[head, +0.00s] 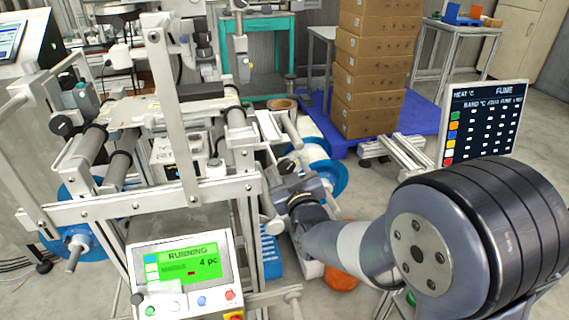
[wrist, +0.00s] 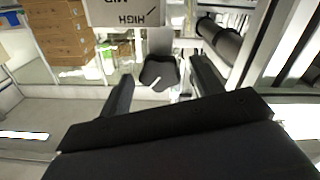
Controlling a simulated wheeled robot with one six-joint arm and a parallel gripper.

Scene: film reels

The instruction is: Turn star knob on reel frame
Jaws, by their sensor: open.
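In the wrist view a dark knob (wrist: 158,73) with a white pointer mark sits in front of a pale plate, between the two fingers of my gripper (wrist: 162,70). The fingers stand open on either side of it, with visible gaps; I cannot tell how far their tips reach along it. In the head view my gripper (head: 285,188) is at the right side of the pale reel frame (head: 193,196). The knob cannot be made out clearly there.
A white sign (wrist: 123,12) with upside-down "MID" and "HIGH" is above the knob. In the head view a running-status panel (head: 185,275) is in front, a blue reel (head: 330,178) is behind my arm, and stacked boxes (head: 372,70) stand at the back.

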